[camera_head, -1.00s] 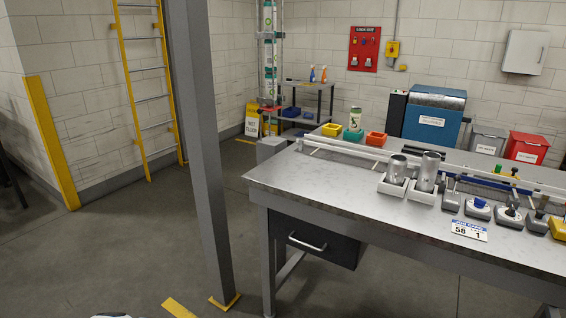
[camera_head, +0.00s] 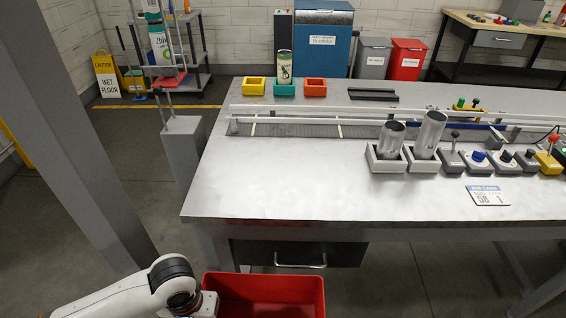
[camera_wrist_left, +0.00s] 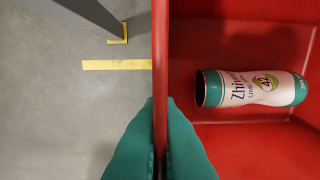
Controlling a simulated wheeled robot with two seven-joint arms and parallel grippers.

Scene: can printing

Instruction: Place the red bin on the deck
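A red bin (camera_head: 268,290) is at the bottom of the head view, in front of the workbench (camera_head: 300,195) and below its top. My left gripper (camera_head: 207,303) is at the bin's left side. In the left wrist view, the teal fingers of my left gripper (camera_wrist_left: 161,110) stand on both sides of the red bin's wall (camera_wrist_left: 161,50) and are shut on it. A white and teal can (camera_wrist_left: 252,88) lies on its side inside the bin. No surface is marked as the deck. My right gripper is out of view.
Two metal cans stand in white holders (camera_head: 387,165) beside levers and buttons on the bench. Yellow, teal and orange small bins (camera_head: 315,88) sit at its back left. A grey post (camera_head: 75,140) stands at left. The bench's front left top is clear.

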